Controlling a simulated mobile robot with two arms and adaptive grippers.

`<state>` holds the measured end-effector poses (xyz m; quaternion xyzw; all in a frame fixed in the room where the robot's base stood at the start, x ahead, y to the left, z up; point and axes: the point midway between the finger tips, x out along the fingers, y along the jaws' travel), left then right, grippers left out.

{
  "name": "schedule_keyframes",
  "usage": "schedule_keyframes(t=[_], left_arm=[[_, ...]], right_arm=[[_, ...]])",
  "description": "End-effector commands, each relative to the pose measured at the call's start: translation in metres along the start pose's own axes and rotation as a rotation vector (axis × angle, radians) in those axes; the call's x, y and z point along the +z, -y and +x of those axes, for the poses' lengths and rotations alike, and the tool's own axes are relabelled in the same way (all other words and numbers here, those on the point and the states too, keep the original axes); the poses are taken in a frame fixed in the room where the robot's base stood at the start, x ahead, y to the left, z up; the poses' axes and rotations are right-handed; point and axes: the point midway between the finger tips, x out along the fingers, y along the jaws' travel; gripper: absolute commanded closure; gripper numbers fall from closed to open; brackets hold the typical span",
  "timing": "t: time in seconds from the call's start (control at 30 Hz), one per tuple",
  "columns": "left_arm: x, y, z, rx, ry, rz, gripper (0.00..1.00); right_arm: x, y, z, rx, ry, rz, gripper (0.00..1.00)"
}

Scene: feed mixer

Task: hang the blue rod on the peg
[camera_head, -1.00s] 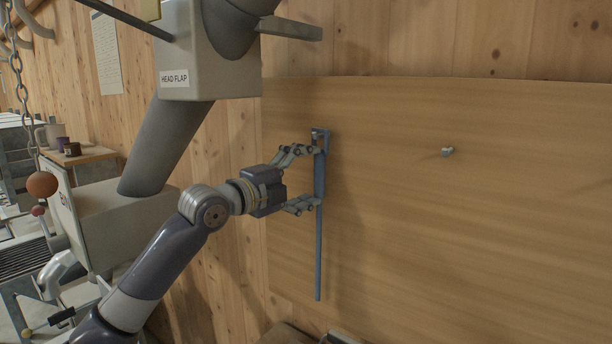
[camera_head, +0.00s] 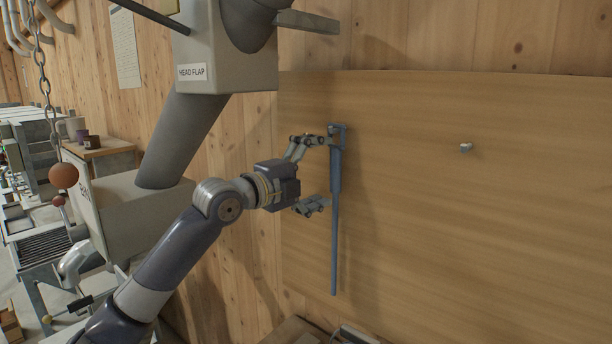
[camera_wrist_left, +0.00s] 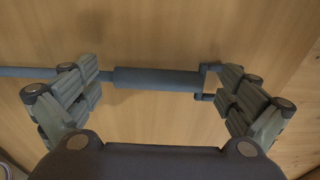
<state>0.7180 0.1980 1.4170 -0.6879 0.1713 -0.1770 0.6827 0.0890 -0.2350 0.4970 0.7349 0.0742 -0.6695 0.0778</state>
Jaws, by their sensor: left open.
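The blue rod (camera_head: 335,210) stands upright against the wooden board, its thick part and hooked end at the top. Whether its hook rests on a peg is too small to tell. My left gripper (camera_head: 322,173) is open at the rod's left side, with one finger near the rod's top and the other lower down. In the left wrist view the rod (camera_wrist_left: 155,79) runs across beyond the spread fingers (camera_wrist_left: 164,80), its hook near the right finger. A short pale peg (camera_head: 465,147) sticks out of the board to the right, bare.
The wooden board (camera_head: 450,240) is clear around the bare peg. A grey machine housing labelled HEAD FLAP (camera_head: 230,68) and a thick grey pipe (camera_head: 182,138) stand left of the board, close to my left arm. A reddish ball (camera_head: 63,175) hangs on a chain at far left.

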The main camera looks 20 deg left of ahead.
Motion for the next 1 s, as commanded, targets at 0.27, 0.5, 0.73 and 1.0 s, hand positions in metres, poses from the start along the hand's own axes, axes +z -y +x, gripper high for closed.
schedule_keyframes(t=[0.27, 0.5, 0.73, 1.0], left_arm=[[0.001, -0.001, -0.048, 0.004, 0.003, 0.006, 0.00], [0.001, -0.001, -0.090, 0.003, 0.002, 0.003, 0.00], [0.000, -0.001, -0.111, 0.001, 0.001, 0.001, 0.00], [-0.002, -0.005, -0.114, 0.007, -0.001, -0.008, 0.00]], right_arm=[[0.001, 0.000, 0.000, 0.000, 0.002, 0.000, 0.60], [0.001, 0.000, 0.000, 0.001, 0.002, 0.000, 0.60], [0.001, -0.001, 0.000, 0.001, 0.002, 0.000, 0.60], [0.001, 0.000, 0.000, 0.001, 0.002, 0.000, 0.60]])
